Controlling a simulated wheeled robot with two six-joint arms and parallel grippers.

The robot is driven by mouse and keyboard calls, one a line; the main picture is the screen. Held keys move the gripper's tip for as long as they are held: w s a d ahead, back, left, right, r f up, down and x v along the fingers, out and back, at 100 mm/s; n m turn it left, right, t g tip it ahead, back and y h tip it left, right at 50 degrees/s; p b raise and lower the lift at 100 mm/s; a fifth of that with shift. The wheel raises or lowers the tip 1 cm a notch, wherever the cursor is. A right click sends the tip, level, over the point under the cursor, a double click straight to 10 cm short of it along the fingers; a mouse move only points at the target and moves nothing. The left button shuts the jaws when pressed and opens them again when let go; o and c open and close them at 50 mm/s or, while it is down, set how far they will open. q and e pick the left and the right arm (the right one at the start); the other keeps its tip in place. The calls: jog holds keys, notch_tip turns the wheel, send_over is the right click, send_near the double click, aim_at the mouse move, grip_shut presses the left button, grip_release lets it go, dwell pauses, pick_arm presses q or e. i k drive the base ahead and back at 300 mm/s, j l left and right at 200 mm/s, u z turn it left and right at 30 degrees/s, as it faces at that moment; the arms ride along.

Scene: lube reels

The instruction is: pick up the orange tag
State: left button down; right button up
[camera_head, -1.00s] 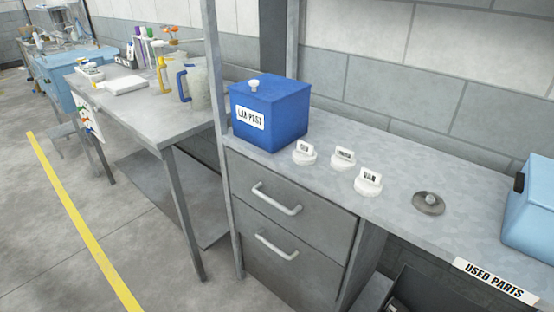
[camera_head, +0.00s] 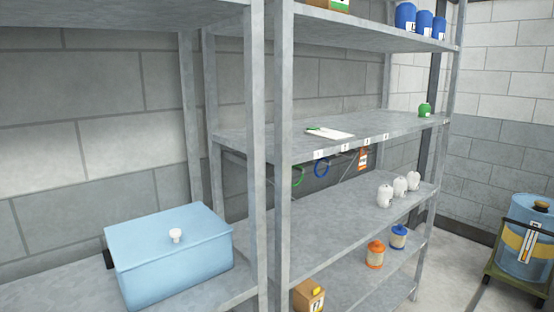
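An orange tag (camera_head: 363,159) with white patches hangs below the front edge of the middle shelf in the head view. It is small, and its print cannot be read. It hangs to the right of a blue ring (camera_head: 321,169) and a green ring (camera_head: 298,177) under the same shelf. Neither of my grippers shows in the head view.
The grey shelf rack (camera_head: 283,160) has upright posts at its front. White bottles (camera_head: 400,186), an orange container (camera_head: 375,254) and a blue container (camera_head: 398,236) stand on lower shelves. A light blue box (camera_head: 170,255) sits at left. A blue drum (camera_head: 524,240) stands on a cart at right.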

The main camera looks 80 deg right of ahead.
aim_at(362, 162)
jog(key=z, duration=3)
jog(key=i+l+u, duration=0.2)
jog(key=u, duration=0.25)
jog(key=i+l+u, duration=0.15)
jog(key=l+u, duration=0.25)
jog(key=i+l+u, duration=0.1)
jog(key=l, duration=0.4)
jog(key=i+l+u, duration=0.1)
jog(key=l, duration=0.4)
jog(key=i+l+u, duration=0.1)
jog(key=i+l, duration=0.15)
jog(key=l, duration=0.3)
jog(key=i+l+u, duration=0.1)
jog(key=l, duration=0.4)
jog(key=i+l, duration=0.1)
jog(key=l, duration=0.45)
jog(key=u, duration=0.05)
